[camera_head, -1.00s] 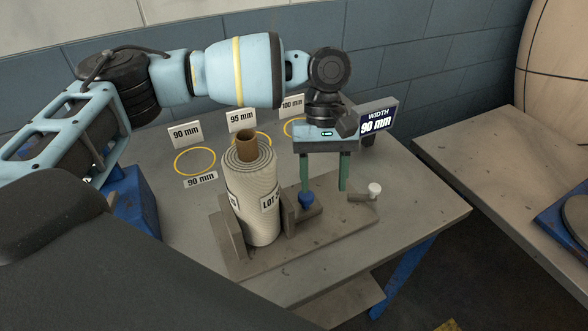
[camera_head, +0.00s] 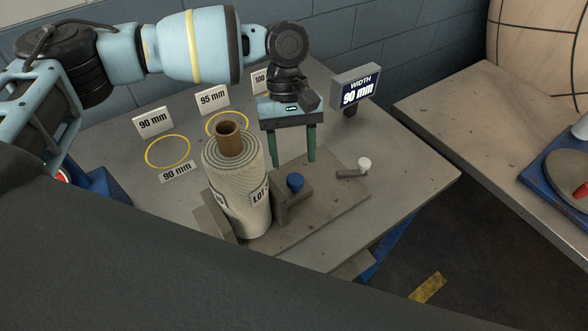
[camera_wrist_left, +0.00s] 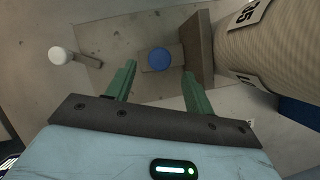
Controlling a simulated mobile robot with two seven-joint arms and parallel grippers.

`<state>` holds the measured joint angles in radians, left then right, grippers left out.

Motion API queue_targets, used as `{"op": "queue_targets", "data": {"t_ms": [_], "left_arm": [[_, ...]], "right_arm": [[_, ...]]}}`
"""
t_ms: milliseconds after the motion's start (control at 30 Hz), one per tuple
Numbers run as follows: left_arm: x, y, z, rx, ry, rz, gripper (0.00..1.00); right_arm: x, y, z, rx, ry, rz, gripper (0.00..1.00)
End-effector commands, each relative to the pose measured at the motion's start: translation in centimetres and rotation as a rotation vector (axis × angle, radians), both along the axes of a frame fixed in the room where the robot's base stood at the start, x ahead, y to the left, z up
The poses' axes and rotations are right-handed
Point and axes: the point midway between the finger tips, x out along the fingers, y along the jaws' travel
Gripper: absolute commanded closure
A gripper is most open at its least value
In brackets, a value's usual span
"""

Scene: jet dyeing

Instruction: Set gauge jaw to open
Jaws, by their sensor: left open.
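The gauge stands on the table, with a moving jaw (camera_head: 290,203) topped by a blue knob (camera_head: 295,182). The striped fabric roll (camera_head: 237,185) with a brown core stands upright between this jaw and the fixed jaw (camera_head: 213,220). The moving jaw is close against the roll; I cannot tell if they touch. My left gripper (camera_head: 295,163) is open and empty, pointing down, its green fingers just behind and above the knob. In the left wrist view the blue knob (camera_wrist_left: 159,60) lies beyond the gap between the fingertips (camera_wrist_left: 160,78). My right gripper is not in view.
A white-tipped lever (camera_head: 355,170) sits on the gauge's right side. Size signs and yellow rings (camera_head: 167,151) are at the back left. A second table (camera_head: 440,105) stands at the right, across a gap.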

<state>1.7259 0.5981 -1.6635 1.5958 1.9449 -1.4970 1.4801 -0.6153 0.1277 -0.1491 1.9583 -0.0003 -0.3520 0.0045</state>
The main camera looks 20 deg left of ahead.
Motion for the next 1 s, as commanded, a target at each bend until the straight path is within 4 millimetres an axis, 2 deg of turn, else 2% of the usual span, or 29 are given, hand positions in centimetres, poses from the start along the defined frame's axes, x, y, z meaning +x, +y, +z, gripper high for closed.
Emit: {"op": "queue_targets", "data": {"t_ms": [100,300,700,1000], "left_arm": [[-0.7,-0.4,-1.7,0.0,0.001,0.0,0.47],[-1.4,-0.8,-3.8,0.001,-0.001,-0.001,0.47],[-1.6,-1.0,-4.5,-0.001,-0.001,-0.001,0.47],[-1.6,-0.9,-4.5,-0.001,-0.001,-0.001,0.86]], "right_arm": [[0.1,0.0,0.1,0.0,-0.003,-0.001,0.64],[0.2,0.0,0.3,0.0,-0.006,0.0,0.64],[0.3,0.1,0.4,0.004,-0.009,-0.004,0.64],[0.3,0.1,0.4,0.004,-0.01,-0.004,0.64]]}}
